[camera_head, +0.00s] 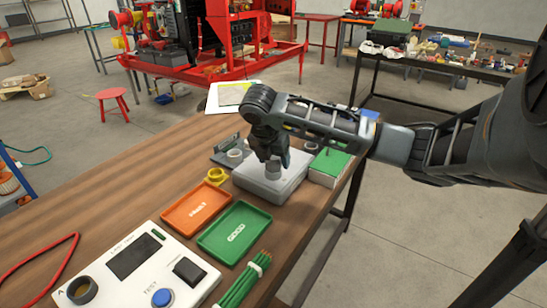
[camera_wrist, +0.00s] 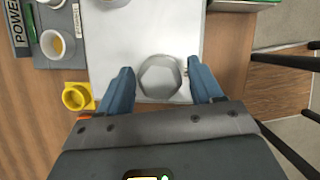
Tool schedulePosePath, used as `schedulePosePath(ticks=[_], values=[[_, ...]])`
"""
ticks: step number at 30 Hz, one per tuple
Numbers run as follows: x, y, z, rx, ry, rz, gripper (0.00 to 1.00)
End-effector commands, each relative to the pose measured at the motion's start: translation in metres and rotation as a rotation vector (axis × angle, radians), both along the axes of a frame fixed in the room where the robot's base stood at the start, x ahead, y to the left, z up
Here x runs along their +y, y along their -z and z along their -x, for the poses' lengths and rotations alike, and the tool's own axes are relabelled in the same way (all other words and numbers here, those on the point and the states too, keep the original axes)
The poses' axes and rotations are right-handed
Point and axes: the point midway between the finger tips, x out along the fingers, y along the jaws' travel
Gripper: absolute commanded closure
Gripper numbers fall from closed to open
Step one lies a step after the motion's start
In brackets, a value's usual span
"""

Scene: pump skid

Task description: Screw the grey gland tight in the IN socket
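The grey gland (camera_head: 273,170) stands on top of a light grey box (camera_head: 262,190) on the wooden bench. In the wrist view the gland (camera_wrist: 160,78) shows from above as a hexagonal cap on the box's pale face (camera_wrist: 140,30). My gripper (camera_head: 276,158) points down over it. In the wrist view my gripper's two blue fingers (camera_wrist: 160,84) stand on the left and right of the gland, with a narrow gap visible on each side. The IN socket and the thread under the gland are hidden, and no IN lettering is readable.
A yellow ring-shaped part (camera_head: 217,175) sits left of the box. A grey holder with pale round parts (camera_head: 235,156) is behind it. Orange (camera_head: 197,208) and green (camera_head: 235,232) trays, green cables (camera_head: 243,280) and a test unit (camera_head: 135,270) lie in front.

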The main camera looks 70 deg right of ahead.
Motion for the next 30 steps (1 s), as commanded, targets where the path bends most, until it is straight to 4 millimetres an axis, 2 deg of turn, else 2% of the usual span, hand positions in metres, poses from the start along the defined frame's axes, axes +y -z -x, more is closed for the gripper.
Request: schedulePosePath(ticks=[1, 5, 14, 24, 30], values=[[0.0, 0.0, 0.0, -0.001, 0.0, 0.0, 0.3], [0.0, 0.0, 0.0, -0.001, -0.002, 0.0, 0.19], [0.002, -0.005, -0.001, -0.002, -0.002, 0.001, 0.19], [0.021, -0.051, -0.002, -0.003, -0.005, 0.002, 0.19], [0.029, -0.069, -0.003, -0.002, -0.003, 0.001, 0.19]])
